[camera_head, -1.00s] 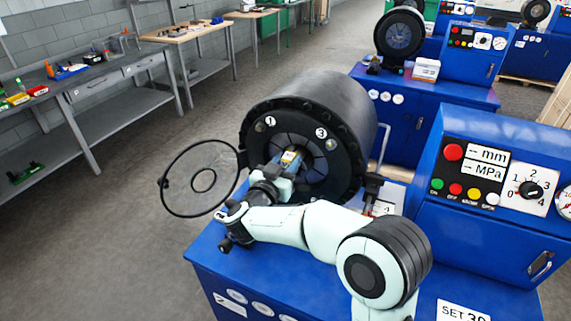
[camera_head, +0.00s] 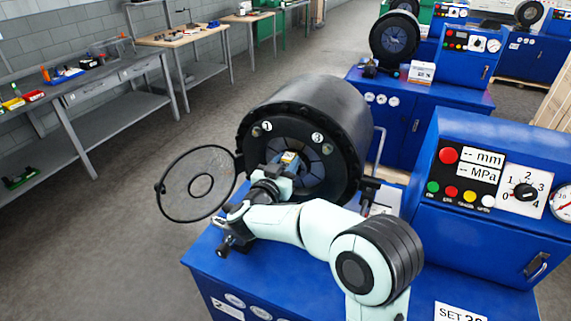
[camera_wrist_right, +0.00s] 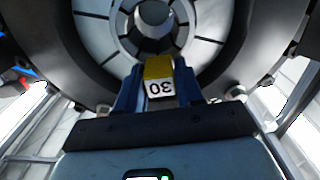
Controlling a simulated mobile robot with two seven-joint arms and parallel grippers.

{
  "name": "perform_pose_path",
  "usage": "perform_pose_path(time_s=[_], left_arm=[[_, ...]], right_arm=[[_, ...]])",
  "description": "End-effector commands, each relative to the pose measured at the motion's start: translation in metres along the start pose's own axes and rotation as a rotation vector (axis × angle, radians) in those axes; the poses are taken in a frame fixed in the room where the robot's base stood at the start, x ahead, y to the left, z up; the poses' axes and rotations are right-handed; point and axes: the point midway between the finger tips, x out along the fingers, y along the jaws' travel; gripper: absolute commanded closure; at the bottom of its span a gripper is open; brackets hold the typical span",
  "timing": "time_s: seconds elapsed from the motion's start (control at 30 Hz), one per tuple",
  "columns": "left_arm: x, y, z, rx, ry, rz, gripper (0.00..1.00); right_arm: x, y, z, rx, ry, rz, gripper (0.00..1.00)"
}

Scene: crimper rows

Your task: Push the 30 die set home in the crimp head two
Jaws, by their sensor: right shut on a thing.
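The 30 die set (camera_head: 290,157) is a small yellow block with a white label reading 30, upside down in the right wrist view (camera_wrist_right: 159,72). My right gripper (camera_head: 283,168) is shut on it; its blue fingers (camera_wrist_right: 159,92) stand on both sides of the block. The crimp head (camera_head: 318,98) is a big black drum with a ring of grey die segments around a central opening. The block is in front of the lower part of that ring, by the opening; I cannot tell how deep it sits. My left gripper is not in view.
A round, clear, black-rimmed guard (camera_head: 163,200) stands swung open left of the head. The blue machine base (camera_head: 255,273) lies under my right arm. A control panel (camera_head: 487,172) with buttons and a dial rises at the right. A workbench (camera_head: 110,90) runs along the left wall.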

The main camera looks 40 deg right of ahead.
Motion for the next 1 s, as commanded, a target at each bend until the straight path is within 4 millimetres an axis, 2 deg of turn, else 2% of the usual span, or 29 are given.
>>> perform_pose_path(time_s=[0.03, 0.83, 0.87, 0.9, 0.93, 1.0], left_arm=[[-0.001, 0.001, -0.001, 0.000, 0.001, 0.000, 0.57], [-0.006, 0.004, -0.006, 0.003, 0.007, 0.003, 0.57], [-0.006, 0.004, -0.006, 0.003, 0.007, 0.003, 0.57], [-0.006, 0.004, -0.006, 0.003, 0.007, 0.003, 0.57], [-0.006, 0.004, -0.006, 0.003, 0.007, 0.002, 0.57], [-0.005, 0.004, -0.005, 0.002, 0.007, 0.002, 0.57]], right_arm=[[0.002, 0.000, -0.005, 0.006, 0.010, 0.001, 1.00], [0.018, 0.000, -0.005, 0.006, 0.010, 0.000, 1.00], [0.018, 0.000, -0.005, 0.006, 0.010, 0.000, 0.54], [0.017, 0.000, -0.004, 0.006, 0.009, 0.000, 0.41], [0.017, 0.000, -0.004, 0.006, 0.008, 0.000, 0.34], [0.017, 0.000, -0.003, 0.004, 0.006, 0.000, 0.34]])
